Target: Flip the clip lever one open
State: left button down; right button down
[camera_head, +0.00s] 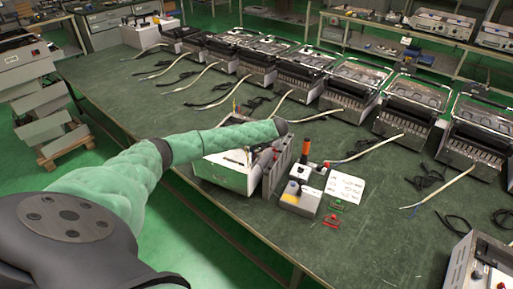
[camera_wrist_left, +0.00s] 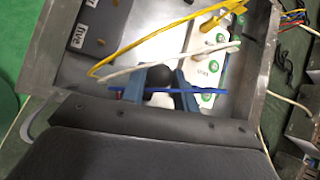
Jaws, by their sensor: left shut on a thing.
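My left arm comes in from the left in the head view and ends over an open metal box (camera_head: 225,174) on the green bench; its gripper is hardly visible there. In the left wrist view my left gripper (camera_wrist_left: 160,90) has its blue-grey fingers closed around a dark rounded piece (camera_wrist_left: 160,76) inside the box. I cannot tell whether this piece is clip lever one. A thin blue strip (camera_wrist_left: 125,90) crosses at the fingertips. A white block (camera_wrist_left: 205,70) with green round spots is beside them. A yellow wire (camera_wrist_left: 150,43) and a white wire (camera_wrist_left: 185,52) pass above. My right gripper is not in view.
A small grey box (camera_head: 300,200), an orange-handled tool (camera_head: 305,148), a white paper (camera_head: 345,187) and a red clip-like part (camera_head: 332,221) lie right of the open box. A row of heater units (camera_head: 338,88) with loose cables fills the bench's far side.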

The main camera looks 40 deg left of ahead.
pick_arm(q)
jog(key=shift+d, duration=0.1)
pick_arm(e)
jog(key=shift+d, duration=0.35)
pick_arm(q)
jog(key=c, duration=1.1)
grip_release()
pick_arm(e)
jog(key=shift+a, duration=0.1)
pick_arm(q)
jog(key=shift+d, duration=0.1)
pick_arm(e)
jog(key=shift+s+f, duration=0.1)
pick_arm(q)
jog(key=shift+w+d+r, duration=0.1)
jog(key=shift+d+r, duration=0.1)
jog(key=b+v, duration=0.2)
jog(key=v, duration=0.3)
jog(key=shift+d+r+b, duration=0.2)
jog(key=shift+d+b, duration=0.1)
jog(key=shift+d, duration=0.05)
jog(key=shift+d+r, duration=0.4)
jog(key=shift+r, duration=0.2)
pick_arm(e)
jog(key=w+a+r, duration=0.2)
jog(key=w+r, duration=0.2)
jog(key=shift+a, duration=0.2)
